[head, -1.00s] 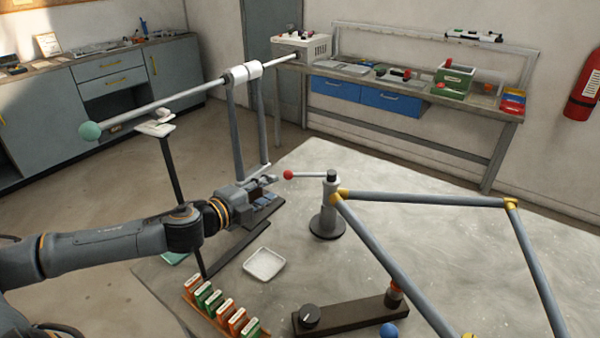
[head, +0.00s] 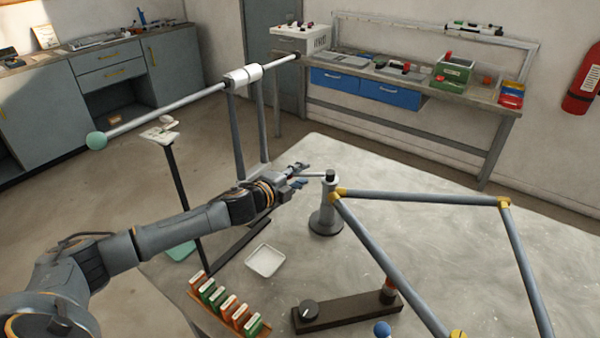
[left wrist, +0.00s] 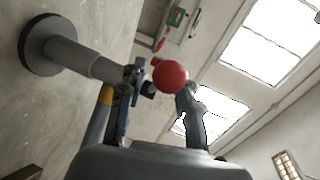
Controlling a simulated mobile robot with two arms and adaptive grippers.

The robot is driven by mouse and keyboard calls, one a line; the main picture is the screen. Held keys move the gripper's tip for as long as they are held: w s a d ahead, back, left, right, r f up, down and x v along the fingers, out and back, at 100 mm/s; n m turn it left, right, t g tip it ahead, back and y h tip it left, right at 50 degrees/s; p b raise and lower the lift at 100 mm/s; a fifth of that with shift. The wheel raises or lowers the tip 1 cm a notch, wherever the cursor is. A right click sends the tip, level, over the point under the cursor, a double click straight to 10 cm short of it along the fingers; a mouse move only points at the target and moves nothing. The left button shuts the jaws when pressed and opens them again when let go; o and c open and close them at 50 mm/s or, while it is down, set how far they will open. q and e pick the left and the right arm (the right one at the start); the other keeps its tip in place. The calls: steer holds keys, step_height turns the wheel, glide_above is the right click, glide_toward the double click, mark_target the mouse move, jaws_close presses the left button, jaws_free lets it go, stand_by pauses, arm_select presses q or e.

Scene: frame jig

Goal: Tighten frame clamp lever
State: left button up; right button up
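The frame's grey tubes (head: 420,198) with yellow joints run right from the post. My right gripper is not in view.
A white tray (head: 265,261), a rack of red and green blocks (head: 228,306) and a dark bar with a black knob (head: 345,312) lie in front. A long rod (head: 170,109) with a green ball stands behind my left arm.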

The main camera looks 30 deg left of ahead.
arm_select(q)
steer(key=shift+w, duration=0.15)
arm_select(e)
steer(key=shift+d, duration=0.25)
arm_select(q)
steer(key=shift+c, duration=0.4)
jaws_close()
steer(key=shift+d, duration=0.15)
